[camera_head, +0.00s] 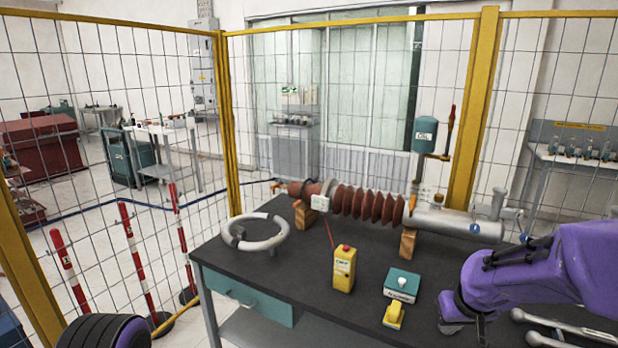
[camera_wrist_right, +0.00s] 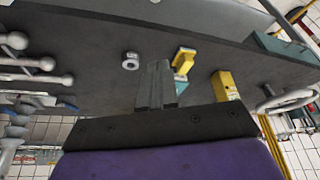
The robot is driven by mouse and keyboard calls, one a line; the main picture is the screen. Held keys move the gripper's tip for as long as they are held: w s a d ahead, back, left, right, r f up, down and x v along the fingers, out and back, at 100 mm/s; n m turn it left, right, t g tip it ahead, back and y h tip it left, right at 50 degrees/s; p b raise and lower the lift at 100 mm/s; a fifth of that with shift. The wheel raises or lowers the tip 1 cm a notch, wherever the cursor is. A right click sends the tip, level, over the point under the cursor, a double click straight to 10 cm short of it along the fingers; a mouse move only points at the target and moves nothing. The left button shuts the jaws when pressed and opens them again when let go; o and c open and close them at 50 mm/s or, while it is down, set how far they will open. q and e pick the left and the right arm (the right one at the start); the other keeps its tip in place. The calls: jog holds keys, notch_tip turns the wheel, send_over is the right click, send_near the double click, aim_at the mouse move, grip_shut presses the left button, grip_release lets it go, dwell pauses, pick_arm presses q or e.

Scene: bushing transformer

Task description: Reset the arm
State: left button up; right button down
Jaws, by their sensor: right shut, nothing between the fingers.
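My right arm (camera_head: 560,270) is purple and reaches in from the right over the dark table (camera_head: 270,275). Its gripper (camera_head: 462,318) is low over the table's right part, to the right of a small yellow device. In the right wrist view the gripper's two grey fingers (camera_wrist_right: 157,82) are together with nothing between them. Whether they touch the table is not clear. A rounded black and purple part of my left arm (camera_head: 108,331) shows at the bottom left; the left gripper itself is out of view.
The brown ribbed bushing (camera_head: 365,203) lies on wooden blocks at the back. A white ring (camera_head: 256,235), yellow box (camera_head: 344,270), teal-topped box (camera_head: 402,284) and yellow device (camera_head: 393,315) stand on the table. Metal tools (camera_head: 555,325) lie at right. Yellow-framed mesh fencing (camera_head: 231,125) stands behind.

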jog(key=w+d+m+t+h, duration=0.2)
jog(key=w+d+m+t, duration=0.1)
jog(key=w, duration=0.1)
jog(key=s+f+m+h+b, duration=0.1)
jog(key=s+f, duration=0.3)
jog(key=f, duration=0.3)
jog(key=s+f+m+b, duration=0.15)
jog(key=s+f, duration=0.25)
jog(key=f, duration=0.4)
jog(key=s+f+m+h+b, duration=0.1)
jog(key=s+f+b, duration=0.1)
jog(key=s+f, duration=0.4)
pick_arm(q)
notch_tip(320, 180, down, 7)
jog(key=b, duration=0.2)
jog(key=shift+w+f+b, duration=0.15)
jog(key=shift+w+b, duration=0.1)
jog(key=shift+b, duration=0.1)
pick_arm(e)
jog(key=s+a+f+g, duration=0.1)
jog(key=s+f+g, duration=0.1)
jog(key=s+f, duration=0.6)
jog(key=s+a+f+g, duration=0.1)
jog(key=s+f+g, duration=0.1)
jog(key=s+f, duration=0.6)
jog(key=s, duration=0.5)
jog(key=shift+s+y, duration=0.35)
jog(key=shift+y, duration=0.05)
